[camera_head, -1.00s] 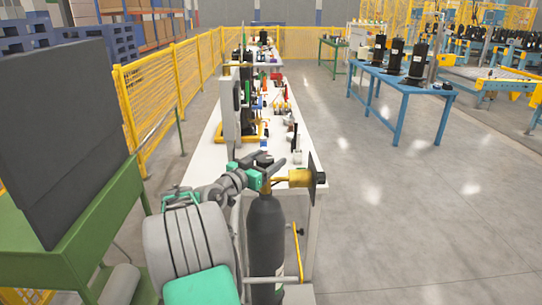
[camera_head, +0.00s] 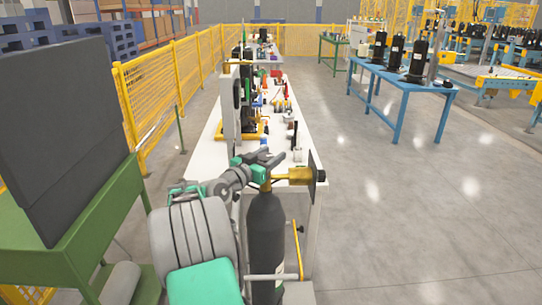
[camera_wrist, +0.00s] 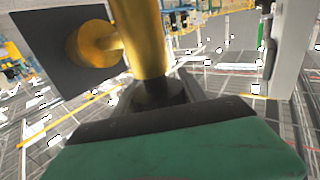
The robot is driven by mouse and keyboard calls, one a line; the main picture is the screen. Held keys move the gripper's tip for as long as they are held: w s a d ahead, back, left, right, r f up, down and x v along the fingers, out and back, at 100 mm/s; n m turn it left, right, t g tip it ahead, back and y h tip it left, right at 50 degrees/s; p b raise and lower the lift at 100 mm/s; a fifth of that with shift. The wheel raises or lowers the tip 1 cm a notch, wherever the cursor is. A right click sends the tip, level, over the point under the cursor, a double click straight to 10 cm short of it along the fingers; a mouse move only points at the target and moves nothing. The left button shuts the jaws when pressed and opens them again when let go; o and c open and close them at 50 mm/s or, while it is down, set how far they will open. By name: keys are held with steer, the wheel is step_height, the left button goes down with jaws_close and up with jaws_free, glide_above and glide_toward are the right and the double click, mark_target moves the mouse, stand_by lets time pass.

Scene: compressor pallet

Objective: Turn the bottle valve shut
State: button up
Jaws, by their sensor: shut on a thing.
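A dark gas bottle (camera_head: 266,235) stands upright at the near end of the white table. Its brass valve (camera_head: 294,176) is on top, with a dark square plate (camera_head: 318,179) at its right end. My gripper (camera_head: 270,158) is at the top of the valve, just left of the plate, and is shut on it. In the wrist view, the brass valve body (camera_wrist: 138,38) runs down to a black part (camera_wrist: 158,92) between my fingers. The dark plate (camera_wrist: 38,35) with a round brass piece is at upper left. The exact contact is partly hidden.
The long white table (camera_head: 205,158) behind the bottle carries several small parts. A green stand with a dark panel (camera_head: 62,120) is close on the left. A yellow fence (camera_head: 165,95) runs behind it. Open floor (camera_head: 420,220) lies to the right, before a blue table (camera_head: 408,88).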

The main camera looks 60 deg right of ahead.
steer(key=shift+c, duration=1.3)
steer(key=shift+f+g+b, duration=0.25)
steer(key=shift+g+b, duration=0.05)
steer(key=shift+b, duration=0.6)
steer(key=shift+m+g+b, duration=0.4)
steer(key=shift+m+b, duration=0.1)
steer(key=shift+s+r+g+y, duration=0.15)
steer(key=shift+r+g+y, duration=0.15)
steer(key=o, duration=1.4)
steer(key=shift+c, duration=0.2)
steer(key=shift+a, duration=0.1)
steer(key=b+v, duration=0.1)
steer(key=v, duration=0.6)
steer(key=shift+a, duration=0.35)
